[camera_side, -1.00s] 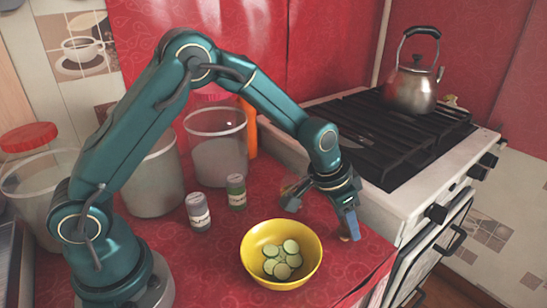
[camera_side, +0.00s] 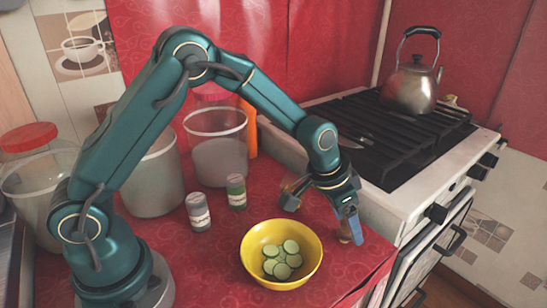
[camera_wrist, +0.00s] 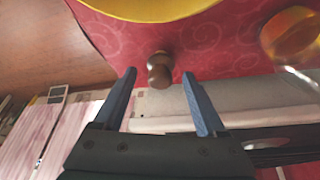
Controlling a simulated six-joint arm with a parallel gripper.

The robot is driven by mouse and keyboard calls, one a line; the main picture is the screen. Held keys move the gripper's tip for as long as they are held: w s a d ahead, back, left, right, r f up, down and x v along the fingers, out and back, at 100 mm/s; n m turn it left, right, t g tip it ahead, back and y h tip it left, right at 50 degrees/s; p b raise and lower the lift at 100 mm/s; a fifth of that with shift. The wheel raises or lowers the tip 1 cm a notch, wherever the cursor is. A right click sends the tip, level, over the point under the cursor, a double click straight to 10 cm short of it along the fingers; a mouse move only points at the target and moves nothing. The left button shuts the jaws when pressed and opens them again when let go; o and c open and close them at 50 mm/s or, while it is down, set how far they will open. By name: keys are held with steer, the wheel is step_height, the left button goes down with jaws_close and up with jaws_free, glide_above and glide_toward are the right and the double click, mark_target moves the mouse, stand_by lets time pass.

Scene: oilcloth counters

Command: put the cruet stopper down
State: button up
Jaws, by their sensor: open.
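The cruet stopper (camera_wrist: 160,70) is a small brown knobbed piece. In the wrist view it is upright on the red counter near its edge, between my two fingertips, with a gap on each side. My gripper (camera_wrist: 158,77) is open around it and holds nothing. In the side view my gripper (camera_side: 350,236) points down at the counter's right side, right of the yellow bowl. The stopper (camera_side: 345,237) is partly hidden there by a blue finger.
The yellow bowl (camera_side: 254,246) with green slices stands left of my gripper. An amber glassy thing (camera_wrist: 290,36) lies right in the wrist view. Two small jars (camera_side: 199,212) and large containers (camera_side: 217,155) stand behind. The stove (camera_side: 385,205) borders the counter on the right.

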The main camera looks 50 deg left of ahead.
steer(key=v, duration=1.1)
steer(key=s+a+r+n, duration=0.1)
steer(key=s+a, duration=0.2)
steer(key=s, duration=0.6)
steer(key=s+a+r+n+t+y, duration=0.1)
steer(key=s+a+r+n, duration=0.1)
steer(key=s, duration=0.7)
steer(key=shift+a+n, duration=0.3)
steer(key=shift+a, duration=0.5)
